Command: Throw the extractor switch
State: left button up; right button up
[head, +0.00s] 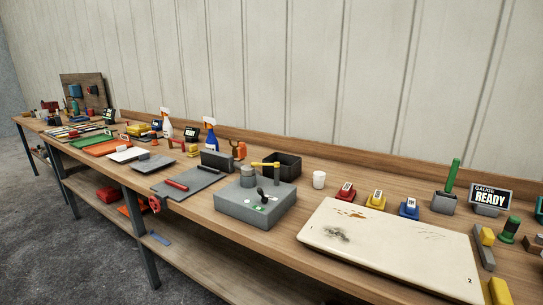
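A grey box (247,212) stands on the bench left of the cream panel. A short black lever (261,194) rises from its top, tilted, between small green-and-white labels (258,210) too small to read. A grey cylinder (247,178) and a yellow handle (264,164) are at the box's back. The black lever looks like a switch, but I cannot read whether it is the extractor's. Neither of my grippers shows in the head view.
A large cream panel (390,245) with dark stains lies right of the box. A white cup (319,179), a black bin (282,164) and red, yellow and blue small items stand behind. Trays and spray bottles (210,135) crowd the left.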

aim_at(264, 199)
jog(key=i+l+u, duration=0.45)
jog(key=l, duration=0.25)
jog(key=i, duration=0.45)
